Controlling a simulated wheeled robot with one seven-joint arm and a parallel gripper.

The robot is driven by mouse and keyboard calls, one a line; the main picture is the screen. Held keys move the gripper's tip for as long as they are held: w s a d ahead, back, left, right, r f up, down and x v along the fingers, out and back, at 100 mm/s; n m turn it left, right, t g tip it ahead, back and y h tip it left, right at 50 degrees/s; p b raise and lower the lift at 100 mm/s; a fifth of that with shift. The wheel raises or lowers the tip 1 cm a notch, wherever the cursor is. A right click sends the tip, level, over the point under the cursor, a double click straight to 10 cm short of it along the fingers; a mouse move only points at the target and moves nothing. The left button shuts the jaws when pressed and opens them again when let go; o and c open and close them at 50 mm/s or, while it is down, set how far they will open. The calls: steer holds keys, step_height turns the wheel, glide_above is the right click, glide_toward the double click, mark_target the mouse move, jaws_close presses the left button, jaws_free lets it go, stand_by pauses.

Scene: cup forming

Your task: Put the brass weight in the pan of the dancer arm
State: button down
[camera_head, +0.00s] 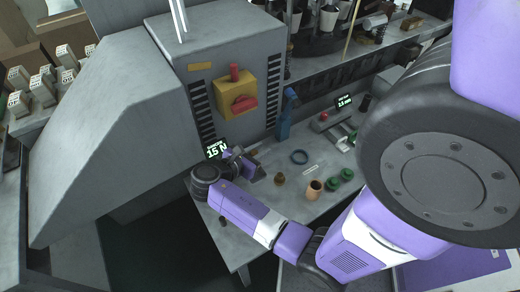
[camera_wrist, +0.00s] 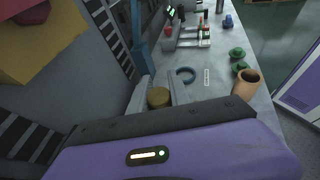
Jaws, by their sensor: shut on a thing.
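In the wrist view the brass weight (camera_wrist: 158,97) is a short round brass-coloured piece between the fingers of my gripper (camera_wrist: 160,94), which is shut on it. In the head view my gripper (camera_head: 247,164) is low at the front of the grey machine, beside a lit display (camera_head: 216,149). The weight is not clear there. A small brown-brass piece (camera_head: 279,178) stands on the bench to the right of my gripper; I cannot tell what it is. I cannot make out the dancer arm or its pan for sure.
A blue upright part (camera_head: 285,115) stands by the machine. On the bench (camera_head: 262,215) are a dark blue ring (camera_head: 299,157), a white label (camera_head: 310,169), a copper-coloured cup (camera_head: 314,190) and green pieces (camera_head: 333,184). A yellow box with a red knob (camera_head: 243,104) is on the machine.

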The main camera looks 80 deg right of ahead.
steer(key=shift+r+p, duration=0.25)
steer(key=shift+p, duration=0.05)
steer(key=b, duration=0.2)
glide_above(261, 169)
steer(key=shift+w+d+f, duration=0.1)
steer(key=shift+f, duration=2.35)
steer(key=shift+p, duration=0.85)
steer(key=shift+f+b, duration=0.8)
steer(key=shift+f, duration=0.55)
stand_by(0.5)
